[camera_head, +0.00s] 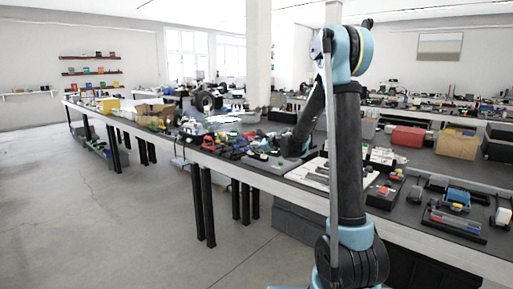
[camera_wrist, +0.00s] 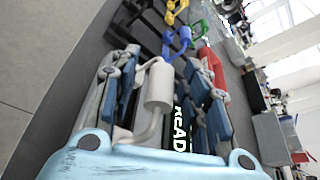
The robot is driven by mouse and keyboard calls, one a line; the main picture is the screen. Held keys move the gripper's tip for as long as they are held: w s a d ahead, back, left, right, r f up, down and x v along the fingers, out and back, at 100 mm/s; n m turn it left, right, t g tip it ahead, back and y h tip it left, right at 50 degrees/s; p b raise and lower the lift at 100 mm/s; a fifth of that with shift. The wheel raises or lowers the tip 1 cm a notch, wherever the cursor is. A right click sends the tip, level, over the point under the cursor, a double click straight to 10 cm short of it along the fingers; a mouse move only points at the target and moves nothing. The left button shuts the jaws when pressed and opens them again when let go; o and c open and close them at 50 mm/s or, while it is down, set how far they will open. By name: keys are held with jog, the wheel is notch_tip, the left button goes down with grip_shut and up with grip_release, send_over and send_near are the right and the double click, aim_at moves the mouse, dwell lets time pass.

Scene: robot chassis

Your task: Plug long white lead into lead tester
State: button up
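In the wrist view, the white lead (camera_wrist: 159,86) shows as a thick white cylinder with thinner bent ends. It lies between the spread fingers of my gripper (camera_wrist: 160,88), with gaps seen on both sides, so the gripper looks open around it. A black surface with light printed letters (camera_wrist: 182,130), which may be the lead tester, shows beyond the lead and is partly hidden by my gripper. In the head view my gripper is low over the table, too small and dark to read. I cannot tell whether the lead touches a finger.
In the wrist view, a blue lead (camera_wrist: 177,43), a yellow lead (camera_wrist: 175,12), a green lead (camera_wrist: 199,27) and a red piece (camera_wrist: 211,68) lie close by. Black leads lie to the left. The long table (camera_head: 420,232) is crowded; open floor (camera_head: 110,225) lies to its left.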

jog(key=v, duration=1.1)
jog(key=shift+s+d, duration=0.25)
jog(key=shift+s, duration=0.05)
jog(key=shift+s, duration=0.1)
jog(key=s+d+f+n+g+h, duration=0.3)
jog(key=s+d+f+n, duration=0.2)
jog(key=s, duration=0.9)
jog(key=s+d+f+n+g+h, duration=0.3)
jog(key=s+d+f+n, duration=0.3)
jog(key=s, duration=0.9)
jog(key=s+d+f+n+g+h, duration=0.2)
jog(key=s+d+f+n, duration=0.3)
jog(key=s+d+n, duration=0.4)
jog(key=s+n+h, duration=0.1)
jog(key=s, duration=0.5)
jog(key=shift+d+f+g, duration=0.15)
jog(key=shift+f+g, duration=0.05)
jog(key=shift+g, duration=0.2)
jog(key=shift+w, duration=0.15)
